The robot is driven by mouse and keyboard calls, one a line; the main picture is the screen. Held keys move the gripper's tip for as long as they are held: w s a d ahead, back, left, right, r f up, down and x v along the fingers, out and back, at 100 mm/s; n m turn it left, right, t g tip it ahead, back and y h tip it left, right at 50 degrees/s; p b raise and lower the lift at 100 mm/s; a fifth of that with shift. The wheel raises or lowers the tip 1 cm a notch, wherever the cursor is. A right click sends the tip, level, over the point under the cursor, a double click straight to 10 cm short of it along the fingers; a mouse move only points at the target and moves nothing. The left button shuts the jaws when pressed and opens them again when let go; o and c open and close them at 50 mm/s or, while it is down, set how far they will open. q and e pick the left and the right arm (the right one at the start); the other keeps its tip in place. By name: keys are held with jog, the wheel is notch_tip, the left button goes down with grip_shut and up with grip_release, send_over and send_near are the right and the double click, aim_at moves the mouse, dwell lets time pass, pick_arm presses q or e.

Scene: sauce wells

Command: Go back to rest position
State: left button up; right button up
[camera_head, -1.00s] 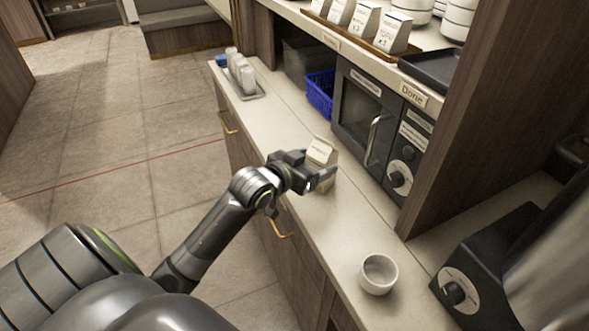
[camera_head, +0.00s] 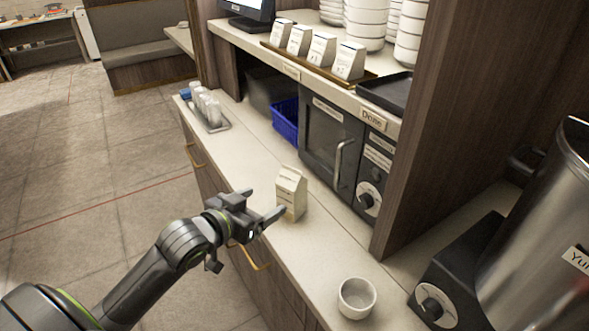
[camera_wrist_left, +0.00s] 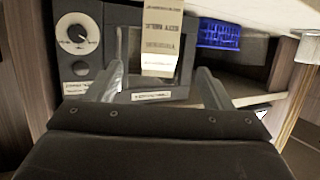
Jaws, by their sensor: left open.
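My left gripper (camera_head: 264,207) is open and empty, just left of and in front of a small cream carton (camera_head: 291,193). The carton stands upright on the pale counter (camera_head: 323,247) and is apart from the fingers in the head view. In the left wrist view the open fingers (camera_wrist_left: 160,88) show at both sides, and the carton (camera_wrist_left: 161,40) appears beyond and between them at the top. My right gripper is in neither view.
A white cup (camera_head: 356,297) stands on the counter's near end. A microwave (camera_head: 330,143), a blue basket (camera_head: 286,120) and a tray of shakers (camera_head: 209,112) line the counter. A shelf above holds cartons and stacked bowls (camera_head: 366,22). The floor (camera_head: 75,200) at left is clear.

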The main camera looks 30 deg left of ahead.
pick_arm(q)
jog(key=shift+f, duration=0.1)
jog(key=s+f+n+g+y, duration=0.15)
jog(key=s+f+g, duration=0.35)
jog(key=s+f, duration=0.55)
jog(key=s+f+n+g+y, duration=0.15)
jog(key=s+f+g, duration=0.55)
jog(key=s, duration=0.7)
jog(key=s+f+x, duration=0.1)
jog(key=s+x, duration=0.2)
jog(key=x, duration=0.9)
jog(key=s+d+x, duration=0.1)
jog(key=s+x, duration=0.1)
jog(key=x, duration=1.1)
jog(key=s+d+f+g, duration=0.1)
jog(key=s+f, duration=1.3)
jog(key=f, duration=0.2)
jog(key=shift+s+m, duration=0.35)
jog(key=shift+m, duration=0.05)
